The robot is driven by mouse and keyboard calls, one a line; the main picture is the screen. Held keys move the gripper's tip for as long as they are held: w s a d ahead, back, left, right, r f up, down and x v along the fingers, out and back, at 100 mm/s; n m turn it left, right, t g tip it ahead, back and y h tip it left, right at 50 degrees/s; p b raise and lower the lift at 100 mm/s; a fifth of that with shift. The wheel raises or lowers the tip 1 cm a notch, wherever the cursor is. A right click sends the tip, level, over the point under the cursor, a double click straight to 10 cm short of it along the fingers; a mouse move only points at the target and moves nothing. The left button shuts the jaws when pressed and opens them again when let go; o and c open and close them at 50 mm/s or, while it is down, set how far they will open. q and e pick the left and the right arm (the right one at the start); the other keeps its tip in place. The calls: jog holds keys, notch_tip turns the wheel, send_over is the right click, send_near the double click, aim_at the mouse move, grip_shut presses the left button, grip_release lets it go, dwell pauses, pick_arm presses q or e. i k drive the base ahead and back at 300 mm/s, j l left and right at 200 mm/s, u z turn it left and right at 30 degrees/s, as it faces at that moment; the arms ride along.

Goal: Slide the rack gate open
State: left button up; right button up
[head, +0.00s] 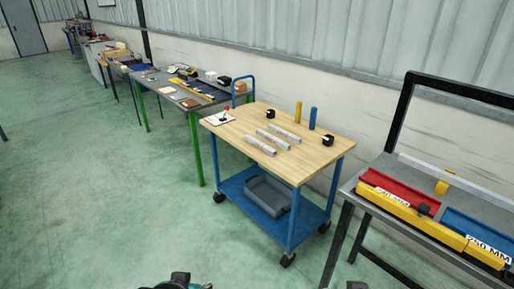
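A grey bench with a black frame (405,112) stands at the right edge, partly cut off. On it lie a red tray (400,189) and a blue tray (470,228), behind a yellow front bar (405,214) with length labels, one reading 250 MM. A small black block (424,209) sits at the red tray's front right. I cannot tell which part is the gate. Dark parts of mine show at the bottom edge, left (180,281) and right (357,285), far from the bench; no fingers are visible.
A wooden-topped blue cart (235,134) stands in the middle with metal bars (278,135), yellow and blue posts, and a grey bin (268,194) below. A green-legged table (160,87) is behind it. The green floor at left and front is clear.

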aim_at(439, 232)
jog(key=z, duration=1.25)
